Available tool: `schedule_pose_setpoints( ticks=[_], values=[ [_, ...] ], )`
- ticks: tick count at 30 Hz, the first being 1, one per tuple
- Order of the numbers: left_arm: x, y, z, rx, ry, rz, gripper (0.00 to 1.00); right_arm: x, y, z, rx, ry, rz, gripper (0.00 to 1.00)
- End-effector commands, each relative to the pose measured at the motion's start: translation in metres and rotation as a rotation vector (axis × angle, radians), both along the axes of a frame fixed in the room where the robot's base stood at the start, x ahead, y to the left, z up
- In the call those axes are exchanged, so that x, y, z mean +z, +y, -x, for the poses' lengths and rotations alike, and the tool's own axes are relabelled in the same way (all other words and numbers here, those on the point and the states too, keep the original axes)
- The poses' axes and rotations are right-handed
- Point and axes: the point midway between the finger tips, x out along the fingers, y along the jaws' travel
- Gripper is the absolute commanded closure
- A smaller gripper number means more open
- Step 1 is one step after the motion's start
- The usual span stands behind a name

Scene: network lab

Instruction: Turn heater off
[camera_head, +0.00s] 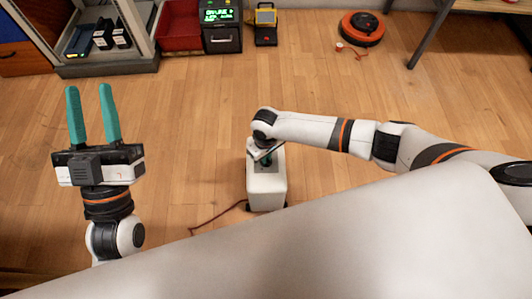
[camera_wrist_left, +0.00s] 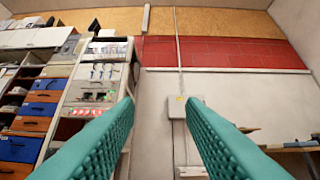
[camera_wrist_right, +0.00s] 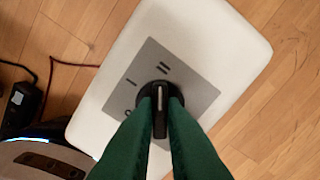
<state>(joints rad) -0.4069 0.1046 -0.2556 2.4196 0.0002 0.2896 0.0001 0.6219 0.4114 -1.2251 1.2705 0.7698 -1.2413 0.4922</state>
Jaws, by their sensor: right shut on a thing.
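The heater (camera_head: 267,190) is a white upright box on the wood floor in the head view. In the right wrist view its white top (camera_wrist_right: 215,50) carries a grey panel with printed marks and a black knob (camera_wrist_right: 160,105). One mark is a single bar, another is a double bar, and a third is partly hidden by a finger. My right gripper (camera_wrist_right: 160,108) points down at the heater top and is shut on the knob. The knob's light line points roughly up in that view. My left gripper (camera_head: 92,90) is raised, open and empty, well left of the heater; its fingers also show in the left wrist view (camera_wrist_left: 160,105).
A dark red cable (camera_head: 215,217) runs over the floor from the heater. A black power plug block (camera_wrist_right: 20,105) lies beside it. An orange round robot (camera_head: 361,28), a red bin (camera_head: 180,28) and a shelf unit (camera_head: 105,68) stand at the back.

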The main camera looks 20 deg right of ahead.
Motion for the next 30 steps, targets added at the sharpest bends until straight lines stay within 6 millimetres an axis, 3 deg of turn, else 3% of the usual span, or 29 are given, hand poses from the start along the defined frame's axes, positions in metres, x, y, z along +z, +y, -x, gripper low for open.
schedule_pose_setpoints(
  ticks=[6,12,21,30],
  values=[
    [-0.041,0.0,-0.028,0.019,0.342,-0.097,0.64,0.003,0.001,0.001,0.11,0.002,-0.002,1.0],
    [-0.082,0.004,-0.035,0.034,0.603,-0.168,0.64,0.003,0.0,0.001,0.225,0.002,0.001,1.0],
    [-0.132,0.015,-0.026,0.052,0.919,-0.248,0.64,0.002,0.001,0.001,0.46,0.002,0.0,1.0],
    [-0.164,0.024,-0.01,0.063,1.132,-0.298,0.64,0.001,0.001,0.0,0.746,-0.001,-0.002,1.0]
  ],
)
